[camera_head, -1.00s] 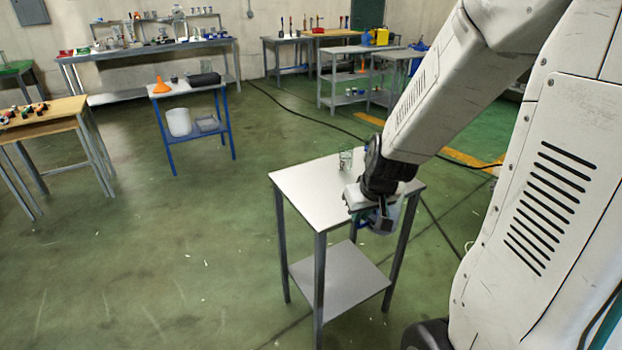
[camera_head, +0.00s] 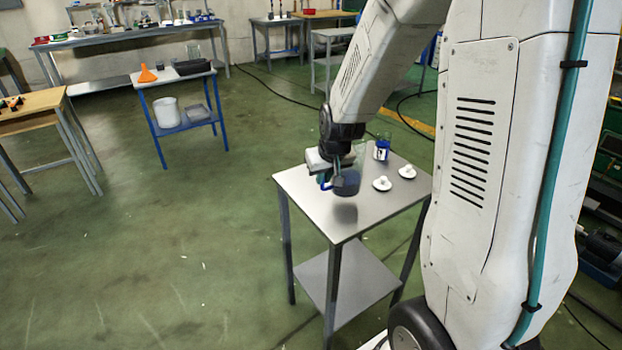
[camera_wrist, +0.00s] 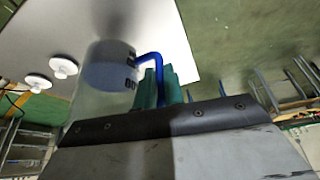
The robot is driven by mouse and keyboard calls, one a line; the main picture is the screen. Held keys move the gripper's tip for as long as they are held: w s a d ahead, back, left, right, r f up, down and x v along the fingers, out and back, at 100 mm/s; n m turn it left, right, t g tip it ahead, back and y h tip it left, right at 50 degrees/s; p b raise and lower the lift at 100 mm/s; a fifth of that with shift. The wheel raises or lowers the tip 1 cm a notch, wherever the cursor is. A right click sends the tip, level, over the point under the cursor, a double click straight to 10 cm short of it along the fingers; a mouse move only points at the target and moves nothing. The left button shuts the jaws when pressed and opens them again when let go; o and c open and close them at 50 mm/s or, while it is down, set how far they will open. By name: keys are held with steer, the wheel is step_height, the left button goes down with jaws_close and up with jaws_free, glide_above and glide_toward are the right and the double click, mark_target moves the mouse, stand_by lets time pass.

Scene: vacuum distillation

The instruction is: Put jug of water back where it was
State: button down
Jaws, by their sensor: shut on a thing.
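The jug of water (camera_head: 347,184) is a clear vessel with bluish contents and a blue handle. My gripper (camera_head: 329,177) is shut on its handle. The jug hangs roughly upright above the small grey table (camera_head: 318,205), with a shadow on the top below it. In the wrist view the jug (camera_wrist: 108,68) is left of my teal fingertips (camera_wrist: 160,88), which close on the blue handle. My gripper partly hides the jug's top in the head view.
Two small white knobbed pieces (camera_head: 382,184) (camera_head: 407,171) and a blue-and-white container (camera_head: 381,151) stand on the table, right of and behind the jug. The tabletop's front and left are clear. A blue-framed table (camera_head: 176,75) stands farther back left.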

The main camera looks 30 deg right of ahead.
steer(key=shift+w+a+f, duration=0.1)
steer(key=shift+w+f, duration=0.55)
steer(key=shift+w, duration=0.3)
steer(key=shift+w+a+f, duration=0.1)
steer(key=shift+w+f, duration=0.6)
steer(key=shift+w, duration=0.25)
steer(key=shift+w+a+f, duration=0.1)
steer(key=shift+w+f, duration=0.55)
steer(key=shift+w, duration=0.3)
steer(key=shift+f, duration=0.1)
steer(key=c, duration=1.5)
jaws_free()
